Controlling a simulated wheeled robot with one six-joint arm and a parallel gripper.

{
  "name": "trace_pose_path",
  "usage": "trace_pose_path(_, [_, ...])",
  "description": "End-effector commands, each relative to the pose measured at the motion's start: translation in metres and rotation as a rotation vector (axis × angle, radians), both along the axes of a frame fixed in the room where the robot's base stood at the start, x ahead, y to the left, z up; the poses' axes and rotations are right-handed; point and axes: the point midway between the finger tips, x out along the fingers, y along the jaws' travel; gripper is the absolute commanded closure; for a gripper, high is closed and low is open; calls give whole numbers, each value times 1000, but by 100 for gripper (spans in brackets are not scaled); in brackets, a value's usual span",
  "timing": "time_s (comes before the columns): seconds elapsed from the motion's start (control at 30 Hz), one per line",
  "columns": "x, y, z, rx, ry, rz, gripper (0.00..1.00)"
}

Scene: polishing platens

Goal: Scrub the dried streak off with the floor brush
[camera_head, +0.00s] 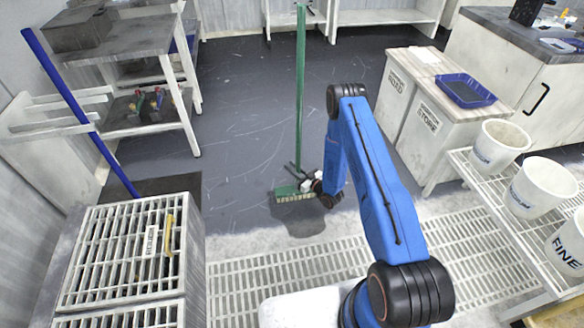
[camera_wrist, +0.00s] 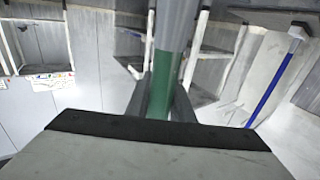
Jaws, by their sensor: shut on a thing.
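The floor brush has a long upright green handle (camera_head: 300,90) and a green head (camera_head: 290,190) with pale bristles, which is down at the dark floor. My gripper (camera_head: 300,175) is shut on the handle low down, just above the head. In the wrist view the green handle (camera_wrist: 160,85) stands between the two fingers of my gripper (camera_wrist: 163,100); the brush head is hidden there. A darker patch (camera_head: 305,222) lies on the floor just in front of the head; I cannot tell whether it is shadow or wet. I cannot pick out the dried streak among several pale scuffs.
A slatted crate (camera_head: 190,240) stands at the front left, with a blue pole (camera_head: 75,105) leaning behind it. Cabinets with a blue tray (camera_head: 465,91) and a rack with white buckets (camera_head: 540,187) stand right. A pale floor grating (camera_head: 235,285) lies in front. The middle floor is open.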

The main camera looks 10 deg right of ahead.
Motion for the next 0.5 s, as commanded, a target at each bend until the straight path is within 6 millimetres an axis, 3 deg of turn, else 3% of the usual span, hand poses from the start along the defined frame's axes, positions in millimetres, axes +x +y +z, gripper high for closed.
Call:
trace_pose_path(0.2, [-11, 0, 3, 0, -1, 0, 100])
trace_pose_path(0.5, [-11, 0, 4, 0, -2, 0, 100])
